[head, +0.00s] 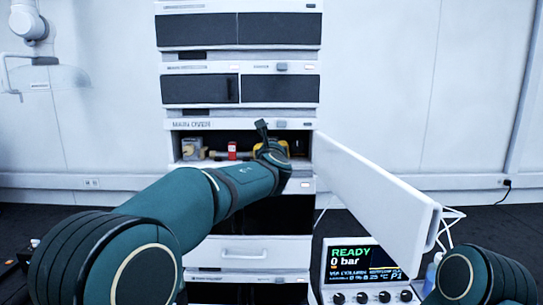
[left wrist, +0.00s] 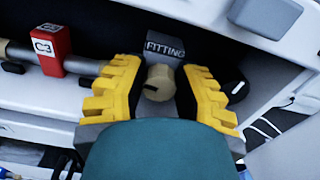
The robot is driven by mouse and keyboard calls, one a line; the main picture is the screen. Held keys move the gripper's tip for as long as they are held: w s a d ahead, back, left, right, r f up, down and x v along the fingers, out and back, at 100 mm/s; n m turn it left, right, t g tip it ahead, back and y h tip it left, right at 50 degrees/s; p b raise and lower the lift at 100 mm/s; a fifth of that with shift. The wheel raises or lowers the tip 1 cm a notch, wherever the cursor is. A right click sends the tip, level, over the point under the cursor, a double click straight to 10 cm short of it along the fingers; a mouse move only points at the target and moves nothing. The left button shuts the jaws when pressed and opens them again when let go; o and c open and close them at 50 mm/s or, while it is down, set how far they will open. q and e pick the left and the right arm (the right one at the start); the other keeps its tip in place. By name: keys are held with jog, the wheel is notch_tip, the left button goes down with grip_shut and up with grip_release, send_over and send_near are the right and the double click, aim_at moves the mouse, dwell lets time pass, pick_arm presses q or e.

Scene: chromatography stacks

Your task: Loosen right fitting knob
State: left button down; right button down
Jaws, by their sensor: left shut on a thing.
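The right fitting knob (left wrist: 158,84) is a round beige knob with a dark mark, in front of a grey block labelled FITTING (left wrist: 165,50) in the left wrist view. My left gripper (left wrist: 155,90) has its yellow fingers on either side of the knob and is shut on it. In the head view the left gripper (head: 272,148) reaches into the open bay of the stack, and my arm hides the knob. My right gripper is not in view.
A white door (head: 375,195) stands open on the right of the bay. A black knob (left wrist: 237,90) is close to the right finger. A display unit (head: 365,270) reading READY, 0 bar stands at the lower right. More modules (head: 240,30) are stacked above.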

pick_arm(q)
jog(key=shift+a+f+n+b, duration=0.1)
jog(key=shift+f+n+b, duration=0.1)
jog(key=shift+n+b, duration=0.85)
jog(key=shift+r+n+b, duration=0.15)
jog(key=shift+n+b, duration=0.25)
jog(key=shift+n, duration=0.45)
jog(key=shift+r, duration=0.1)
jog(key=c, duration=0.9)
grip_release()
jog(key=s, duration=1.2)
